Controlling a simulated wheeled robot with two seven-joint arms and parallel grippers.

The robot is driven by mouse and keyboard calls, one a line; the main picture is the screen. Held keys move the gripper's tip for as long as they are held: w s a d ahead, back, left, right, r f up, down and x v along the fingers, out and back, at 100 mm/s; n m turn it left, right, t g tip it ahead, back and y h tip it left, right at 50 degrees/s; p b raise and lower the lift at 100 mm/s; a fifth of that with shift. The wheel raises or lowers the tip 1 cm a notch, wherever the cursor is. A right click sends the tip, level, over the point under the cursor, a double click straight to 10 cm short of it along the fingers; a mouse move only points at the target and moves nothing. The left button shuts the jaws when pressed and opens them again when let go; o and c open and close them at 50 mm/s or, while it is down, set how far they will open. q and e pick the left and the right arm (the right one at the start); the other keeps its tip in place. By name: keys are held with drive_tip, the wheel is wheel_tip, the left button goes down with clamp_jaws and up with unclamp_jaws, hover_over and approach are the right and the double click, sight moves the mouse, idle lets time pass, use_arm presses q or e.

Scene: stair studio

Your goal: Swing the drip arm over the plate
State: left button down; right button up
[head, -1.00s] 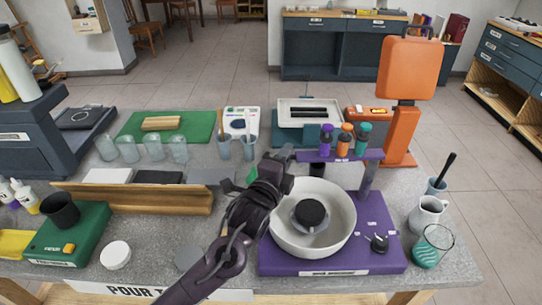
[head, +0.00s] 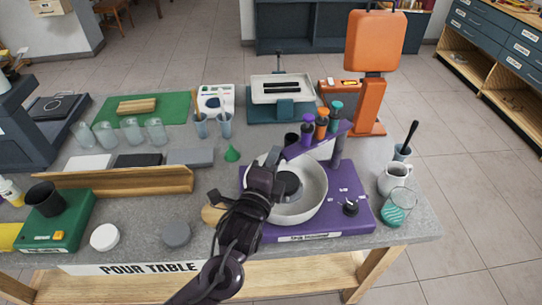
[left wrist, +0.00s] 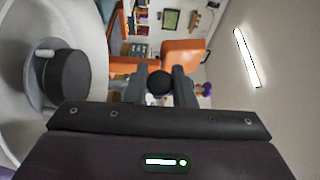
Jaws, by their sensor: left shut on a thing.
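The purple drip arm (head: 318,139) reaches left from its post (head: 336,152) on the purple spin machine (head: 350,222). It slants, its free end lower in the picture, over the far rim of the white bowl (head: 315,203). It carries purple, orange and teal bottles (head: 321,122). The dark round plate (head: 290,183) sits in the bowl, partly hidden by my gripper. My left gripper (head: 272,158) is at the arm's free end. In the left wrist view its fingers (left wrist: 159,88) are shut on a round black knob (left wrist: 159,81). The plate's dark hub (left wrist: 70,80) shows at left there.
A control knob (head: 350,207), a white jug (head: 393,179) and a beaker of teal liquid (head: 396,208) are at right. An orange press (head: 370,85) stands behind. A wooden rail (head: 120,179) lies at left.

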use_arm(q)
drive_tip(key=shift+s+d+f, duration=0.15)
drive_tip(key=shift+d, duration=0.05)
drive_tip(key=c, duration=1.5)
unclamp_jaws()
drive_tip(key=shift+o, duration=1)
drive_tip(key=shift+s+a, duration=0.1)
drive_tip(key=shift+s, duration=0.05)
drive_tip(key=b+v, duration=0.1)
drive_tip(key=v, duration=0.6)
drive_tip(key=shift+s+b, duration=0.25)
drive_tip(key=shift+b, duration=0.05)
